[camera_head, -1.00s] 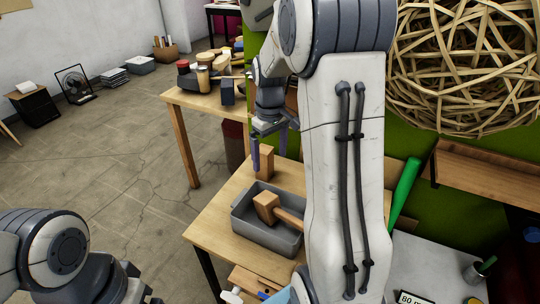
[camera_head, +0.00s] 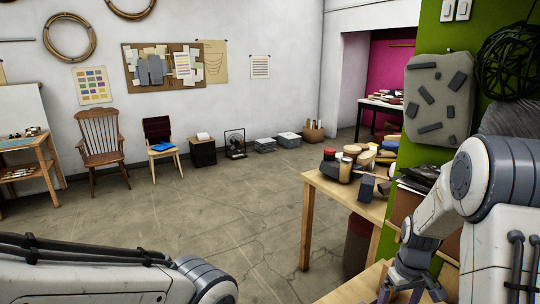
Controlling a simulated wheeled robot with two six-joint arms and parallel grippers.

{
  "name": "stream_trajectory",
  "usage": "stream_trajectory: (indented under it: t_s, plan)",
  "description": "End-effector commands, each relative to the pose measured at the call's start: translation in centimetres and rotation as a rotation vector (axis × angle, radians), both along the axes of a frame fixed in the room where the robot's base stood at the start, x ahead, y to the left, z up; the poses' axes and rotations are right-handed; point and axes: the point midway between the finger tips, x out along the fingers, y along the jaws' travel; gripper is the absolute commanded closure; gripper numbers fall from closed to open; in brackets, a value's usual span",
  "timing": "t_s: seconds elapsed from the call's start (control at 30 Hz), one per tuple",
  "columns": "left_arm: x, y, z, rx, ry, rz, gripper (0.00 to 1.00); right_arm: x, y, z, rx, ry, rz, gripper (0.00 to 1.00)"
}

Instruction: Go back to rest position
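My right gripper (camera_head: 402,290) hangs downward at the bottom right, over the near wooden table (camera_head: 350,293). Its two fingers look spread apart with nothing between them, though the frame's bottom edge cuts off the tips. My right arm (camera_head: 490,185) comes in from the right edge. My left arm (camera_head: 90,275) lies across the bottom left corner, and its gripper is out of view.
A wooden table (camera_head: 315,181) with jars and blocks stands behind my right gripper. A green wall panel (camera_head: 432,35) rises at right. Chairs (camera_head: 100,140), a fan (camera_head: 235,143) and boxes line the far wall. The floor (camera_head: 180,215) between is open.

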Motion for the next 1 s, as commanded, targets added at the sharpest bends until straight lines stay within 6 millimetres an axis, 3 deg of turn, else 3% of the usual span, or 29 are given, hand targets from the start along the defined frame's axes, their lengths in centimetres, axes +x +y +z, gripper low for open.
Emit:
stream_trajectory:
  t_s: [0.13, 0.17, 0.2, 0.27, 0.5, 0.83, 1.0]
  plan:
    - [0.0, 0.0, 0.7, 0.000, 0.000, -0.001, 0.08, -0.2, 0.1, -2.8, 0.002, 0.006, 0.000, 0.00]
    - [0.0, 0.0, -0.1, -0.001, -0.001, -0.001, 0.08, -0.1, 0.0, -3.7, 0.001, 0.002, 0.000, 0.00]
    - [0.0, 0.0, 0.8, 0.000, 0.000, -0.001, 0.08, 0.1, 0.0, -2.1, -0.001, -0.004, 0.000, 0.00]
    - [0.0, 0.0, -0.1, 0.000, 0.000, -0.001, 0.08, 0.1, -0.1, -1.8, -0.002, -0.006, 0.000, 0.00]
    - [0.0, 0.0, -0.5, 0.000, 0.000, 0.000, 0.08, 0.1, 0.0, -0.1, -0.001, -0.002, 0.000, 0.00]
    - [0.0, 0.0, -0.4, 0.000, 0.000, 0.000, 0.08, 0.0, 0.0, 0.0, 0.000, 0.000, 0.000, 0.00]
    - [0.0, 0.0, 0.0, 0.000, 0.000, 0.000, 0.08, -0.1, 0.0, -0.8, 0.002, 0.003, 0.000, 0.00]
